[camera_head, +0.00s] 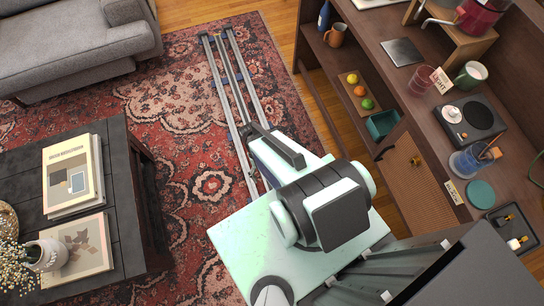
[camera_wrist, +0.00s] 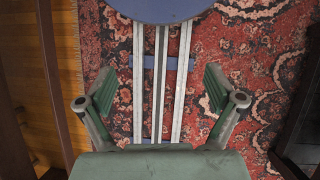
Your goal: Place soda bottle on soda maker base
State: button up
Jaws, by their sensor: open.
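A dark blue bottle (camera_head: 324,16) stands on the cabinet's lower shelf at the top of the head view; it may be the soda bottle, but I cannot be sure. I cannot clearly identify the soda maker base. My gripper (camera_wrist: 160,92) is open and empty in the wrist view, over the rug and rail. Neither the bottle nor the appliance shows there. My arm hides part of the head view.
A coffee table (camera_head: 120,190) and sofa (camera_head: 75,45) stand left. The rug (camera_head: 185,80) has free room.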

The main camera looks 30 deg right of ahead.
jog(key=s+a+n+g, duration=0.1)
jog(key=s+a+n, duration=0.1)
jog(key=s, duration=0.7)
jog(key=shift+s+a+f+g, duration=0.3)
jog(key=shift+s+a+f, duration=0.1)
jog(key=shift+a, duration=0.35)
